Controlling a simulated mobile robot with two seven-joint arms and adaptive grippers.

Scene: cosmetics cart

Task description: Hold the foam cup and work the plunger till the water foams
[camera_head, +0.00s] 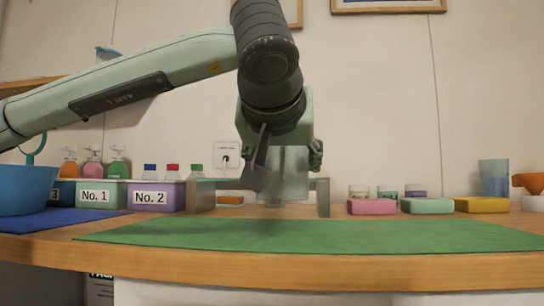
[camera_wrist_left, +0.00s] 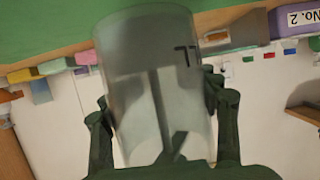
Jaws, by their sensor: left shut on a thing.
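The foam cup (camera_head: 284,182) is a clear, greyish see-through cylinder standing roughly upright at the middle of the head view. My left gripper (camera_head: 286,155) comes down from above and is shut around it. In the left wrist view the cup (camera_wrist_left: 155,90) fills the middle, between the two dark green fingers of my left gripper (camera_wrist_left: 165,120). A thin grey rod, apparently the plunger (camera_wrist_left: 158,100), shows through its wall. No foam can be made out. Whether the cup touches the green mat (camera_head: 400,236) is unclear. My right gripper is in neither view.
A grey stand (camera_head: 323,197) has posts on both sides of the cup. Labelled boxes (camera_head: 152,197), bottles and a blue bowl (camera_head: 25,188) are at left. Pink (camera_head: 372,207), green and yellow blocks, jars and a blue cup (camera_head: 494,178) are at right. The mat's right half is clear.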

